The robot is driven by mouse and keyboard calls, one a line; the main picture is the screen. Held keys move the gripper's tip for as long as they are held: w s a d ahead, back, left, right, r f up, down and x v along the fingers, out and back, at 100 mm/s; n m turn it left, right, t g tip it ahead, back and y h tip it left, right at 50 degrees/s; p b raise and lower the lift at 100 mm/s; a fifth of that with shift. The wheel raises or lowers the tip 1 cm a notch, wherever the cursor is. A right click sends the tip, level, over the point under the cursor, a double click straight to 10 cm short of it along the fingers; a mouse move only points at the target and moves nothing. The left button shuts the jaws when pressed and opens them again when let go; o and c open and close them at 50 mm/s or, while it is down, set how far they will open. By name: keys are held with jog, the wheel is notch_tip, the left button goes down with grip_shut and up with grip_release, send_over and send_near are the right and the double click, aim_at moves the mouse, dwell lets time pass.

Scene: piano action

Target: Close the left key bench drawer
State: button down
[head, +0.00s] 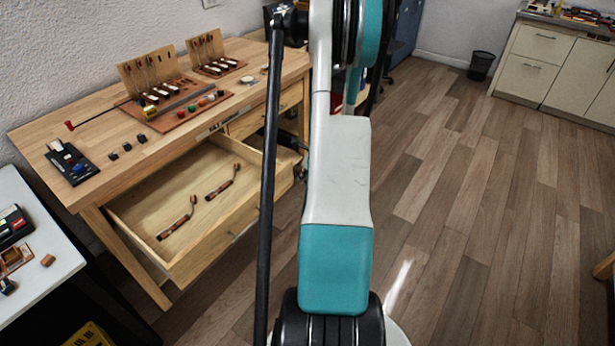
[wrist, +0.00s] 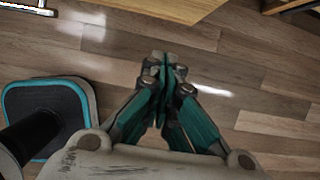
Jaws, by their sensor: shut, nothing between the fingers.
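The left key bench drawer (head: 240,222) stands pulled well out from under the wooden workbench (head: 120,170) in the head view. Two small wooden parts with dark ends, one nearer (head: 177,221) and one farther (head: 223,184), lie on its floor.
A second drawer (head: 253,121) sits farther right under the bench top. A white table (head: 35,255) stands close at the left. The plank floor (head: 470,220) to the right is open. A dark bin (head: 480,66) stands by pale cabinets (head: 540,60) at the back.

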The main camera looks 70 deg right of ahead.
jog(key=w+d+f+b, duration=0.1)
jog(key=w+f+b, duration=0.1)
jog(key=w, duration=0.3)
jog(key=shift+b+x, duration=0.35)
jog(key=shift+x, duration=0.5)
jog(key=shift+s, duration=0.1)
jog(key=shift+d, duration=0.1)
